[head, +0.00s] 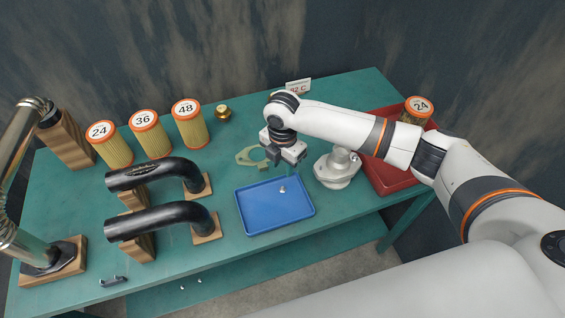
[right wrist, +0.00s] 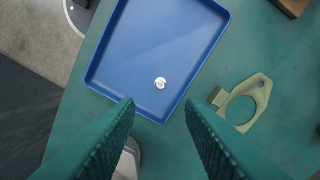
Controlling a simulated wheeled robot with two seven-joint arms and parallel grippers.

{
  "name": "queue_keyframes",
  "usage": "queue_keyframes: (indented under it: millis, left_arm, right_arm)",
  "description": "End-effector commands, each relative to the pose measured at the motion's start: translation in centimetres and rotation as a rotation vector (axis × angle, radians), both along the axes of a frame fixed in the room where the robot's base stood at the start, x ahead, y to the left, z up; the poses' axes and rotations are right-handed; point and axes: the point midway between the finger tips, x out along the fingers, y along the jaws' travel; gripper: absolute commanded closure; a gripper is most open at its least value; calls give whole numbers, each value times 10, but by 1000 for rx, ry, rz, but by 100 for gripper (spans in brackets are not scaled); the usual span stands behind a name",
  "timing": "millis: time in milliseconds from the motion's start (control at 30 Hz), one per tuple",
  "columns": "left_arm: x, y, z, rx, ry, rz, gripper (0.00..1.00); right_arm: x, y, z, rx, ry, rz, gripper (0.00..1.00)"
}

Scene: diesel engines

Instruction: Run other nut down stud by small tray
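A small silver nut (head: 283,189) lies in the blue tray (head: 262,222) near its far side. In the right wrist view the nut (right wrist: 161,83) lies inside the tray (right wrist: 165,30), near the rim. A grey metal housing (head: 337,170) stands right of the tray; a stud on it cannot be made out clearly. My right gripper (head: 287,162) points down above the table, just behind the tray. Its fingers (right wrist: 158,106) are apart, with nothing between them. The housing is mostly hidden by a finger in the wrist view. My left gripper is not in view.
A pale green flange plate (head: 247,157) lies left of the gripper. A red crate (head: 385,180) holding a filter (head: 418,108) stands right. Two black pipes (head: 150,172) on wooden blocks and several yellow filters (head: 150,137) occupy the left. A small black part (head: 113,281) lies at the front.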

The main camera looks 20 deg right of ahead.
Motion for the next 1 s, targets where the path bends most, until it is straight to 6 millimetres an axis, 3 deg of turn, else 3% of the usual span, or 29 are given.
queue_keyframes:
  millis: [500,1000]
  left_arm:
    - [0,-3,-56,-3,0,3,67]
    - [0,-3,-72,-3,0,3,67]
  right_arm:
    - [0,0,-55,0,-1,-1,64]
    - [0,0,-97,0,0,-2,64]
